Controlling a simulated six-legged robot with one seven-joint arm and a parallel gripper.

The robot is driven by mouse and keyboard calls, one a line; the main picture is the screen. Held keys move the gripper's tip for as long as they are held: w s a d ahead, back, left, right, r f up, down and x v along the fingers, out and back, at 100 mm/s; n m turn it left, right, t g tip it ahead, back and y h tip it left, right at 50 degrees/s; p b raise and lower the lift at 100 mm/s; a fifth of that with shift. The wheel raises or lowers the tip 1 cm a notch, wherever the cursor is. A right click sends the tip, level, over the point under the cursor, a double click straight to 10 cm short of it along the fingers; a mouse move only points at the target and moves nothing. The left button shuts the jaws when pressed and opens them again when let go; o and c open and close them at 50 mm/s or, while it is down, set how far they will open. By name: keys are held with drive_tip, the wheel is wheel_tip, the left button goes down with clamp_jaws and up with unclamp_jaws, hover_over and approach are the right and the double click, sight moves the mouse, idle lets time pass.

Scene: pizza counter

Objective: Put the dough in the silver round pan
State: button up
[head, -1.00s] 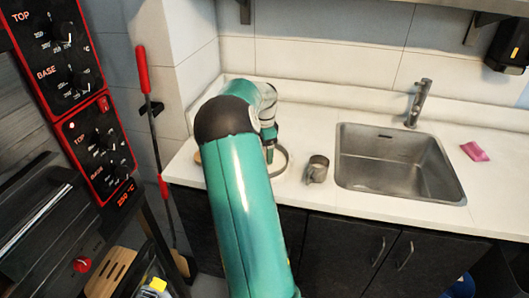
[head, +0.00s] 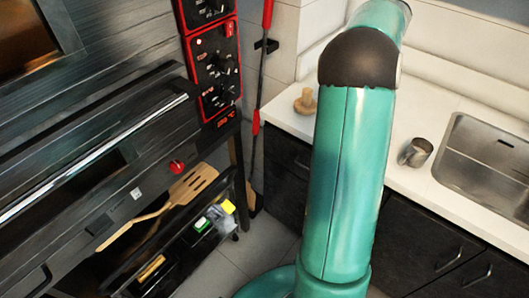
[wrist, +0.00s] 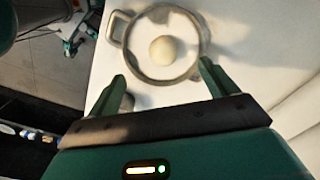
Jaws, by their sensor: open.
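The silver round pan (wrist: 204,42) sits on the white counter in the wrist view, with a handle at its left. The dough (wrist: 164,50) is a pale round ball that appears inside the pan, near its middle. My gripper (wrist: 162,72) is open and empty. Its two fingers spread toward the near side of the pan, apart from the dough. In the head view, my arm covers the part of the counter where the pan would be, and my gripper is out of sight there.
The counter (head: 385,195) also holds a metal cup (head: 416,152), a wooden knobbed object (head: 305,101) and a sink (head: 490,165). A black oven (head: 90,160) stands at the left. A wooden spatula (head: 165,205) lies on its lower part.

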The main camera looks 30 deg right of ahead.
drive_tip(key=a+r+n+t, duration=0.1)
drive_tip(key=a+r+n, duration=0.25)
drive_tip(key=a, duration=0.55)
drive_tip(key=s+a+r+n+t, duration=0.15)
drive_tip(key=a+n, duration=0.25)
drive_tip(key=a, duration=0.4)
drive_tip(key=a+r+n, duration=0.3)
drive_tip(key=a, duration=0.6)
drive_tip(key=s+a+f+n+t, duration=0.1)
drive_tip(key=s+a+n, duration=0.5)
drive_tip(key=a, duration=0.4)
drive_tip(key=s+a+f+n+t, duration=0.1)
drive_tip(key=s+a+f+n, duration=0.1)
drive_tip(key=s+a+n, duration=0.5)
drive_tip(key=a, duration=0.3)
drive_tip(key=shift+f+t, duration=0.3)
drive_tip(key=shift+t, duration=0.05)
drive_tip(key=shift+a, duration=0.1)
